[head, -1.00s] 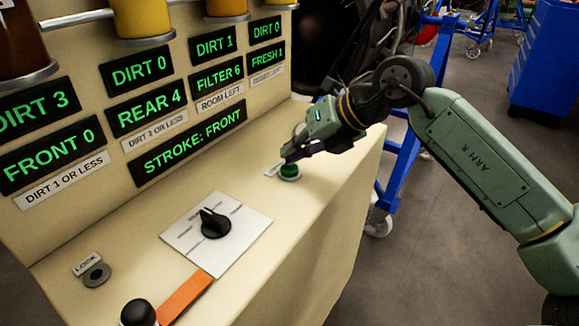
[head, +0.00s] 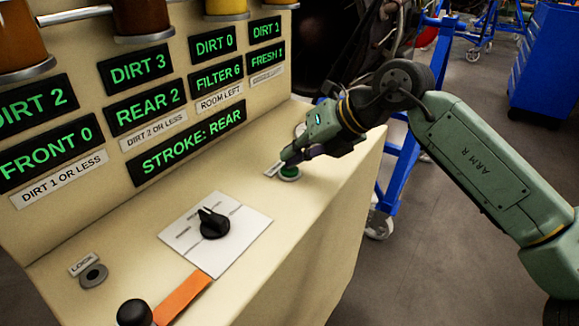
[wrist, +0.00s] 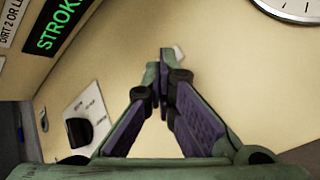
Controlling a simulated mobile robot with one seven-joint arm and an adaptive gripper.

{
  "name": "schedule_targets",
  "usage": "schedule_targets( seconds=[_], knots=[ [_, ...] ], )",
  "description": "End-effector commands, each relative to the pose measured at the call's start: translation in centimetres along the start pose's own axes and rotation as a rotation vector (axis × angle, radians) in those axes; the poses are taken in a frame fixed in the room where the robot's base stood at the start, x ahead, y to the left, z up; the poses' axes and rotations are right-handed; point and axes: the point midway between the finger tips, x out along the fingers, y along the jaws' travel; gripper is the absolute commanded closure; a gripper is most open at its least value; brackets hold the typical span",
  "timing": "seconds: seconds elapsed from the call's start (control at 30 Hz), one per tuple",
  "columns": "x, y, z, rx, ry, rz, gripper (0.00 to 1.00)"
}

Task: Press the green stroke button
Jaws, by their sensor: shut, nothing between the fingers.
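The green stroke button (head: 289,173) sits in a pale ring on the sloping cream panel. My gripper (head: 287,158) is shut and empty, its tips right at the top of the button; whether they touch it I cannot tell. In the wrist view my gripper's fingers (wrist: 163,60) meet at their tips and hide the button. The stroke display (head: 188,143) reads "STROKE: REAR".
A black rotary knob (head: 213,223) on a white plate, an orange lever (head: 184,298) and a lock (head: 93,276) share the panel. Displays include "FRONT 0", "REAR 2" (head: 144,106), "FILTER 6". Brown and yellow jars stand above. A blue cart (head: 545,65) stands at right.

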Motion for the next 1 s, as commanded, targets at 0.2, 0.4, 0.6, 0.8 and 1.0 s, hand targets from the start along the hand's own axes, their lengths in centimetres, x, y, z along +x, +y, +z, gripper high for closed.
schedule_targets(
  seconds=[0.2, 0.4, 0.6, 0.8, 1.0],
  knots=[
    [-0.1, 0.1, 0.1, 0.000, 0.002, -0.001, 1.00],
    [-0.9, 0.6, 0.6, 0.000, 0.001, -0.001, 1.00],
    [-1.2, 0.9, 0.9, 0.000, 0.002, 0.000, 1.00],
    [-1.2, 0.9, 0.8, 0.000, 0.001, 0.000, 1.00],
    [-1.8, 1.3, 1.3, 0.000, 0.001, 0.000, 1.00]
  ],
)
